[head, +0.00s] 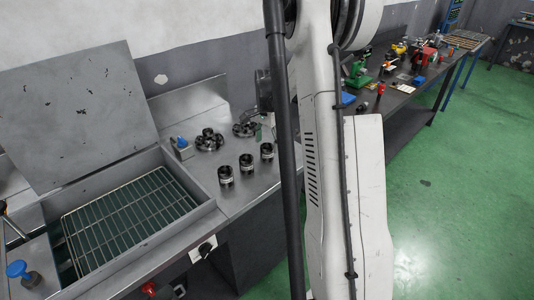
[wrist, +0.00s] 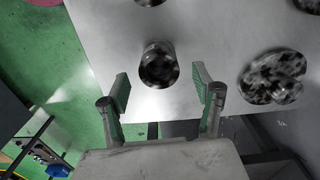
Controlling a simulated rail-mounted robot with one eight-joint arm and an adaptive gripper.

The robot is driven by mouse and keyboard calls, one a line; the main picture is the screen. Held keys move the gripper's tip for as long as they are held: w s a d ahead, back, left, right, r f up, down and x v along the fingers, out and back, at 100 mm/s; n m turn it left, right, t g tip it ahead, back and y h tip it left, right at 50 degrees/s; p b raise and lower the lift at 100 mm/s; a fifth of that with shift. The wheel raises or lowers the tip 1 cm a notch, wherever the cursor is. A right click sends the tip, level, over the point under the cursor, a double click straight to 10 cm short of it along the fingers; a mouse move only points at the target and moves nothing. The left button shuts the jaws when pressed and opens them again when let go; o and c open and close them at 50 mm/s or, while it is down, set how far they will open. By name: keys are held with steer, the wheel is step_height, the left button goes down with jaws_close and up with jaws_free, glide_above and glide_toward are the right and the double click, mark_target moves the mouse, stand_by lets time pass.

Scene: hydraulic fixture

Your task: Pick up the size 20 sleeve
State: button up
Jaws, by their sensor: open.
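Three dark cylindrical sleeves with lighter bands stand upright in a slanting row on the metal bench in the head view: a near one (head: 226,175), a middle one (head: 246,163) and a far one (head: 267,151). No size marking is readable, so I cannot tell which is size 20. In the wrist view my gripper (wrist: 160,80) is open and empty. One dark sleeve (wrist: 159,66) is ahead of the gap between its fingers, seen nearly from above. I cannot tell whether the fingertips are level with it.
Dark round flanged parts (head: 209,141) stand behind the sleeves; one (wrist: 272,78) is right of my fingers in the wrist view. A blue-topped block (head: 182,147) stands nearby. A basin with a wire rack (head: 130,220) and raised lid (head: 75,115) is at left.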

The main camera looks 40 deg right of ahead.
mark_target(267, 146)
steer(key=shift+a+f, duration=0.15)
steer(key=shift+f, duration=2.05)
jaws_close()
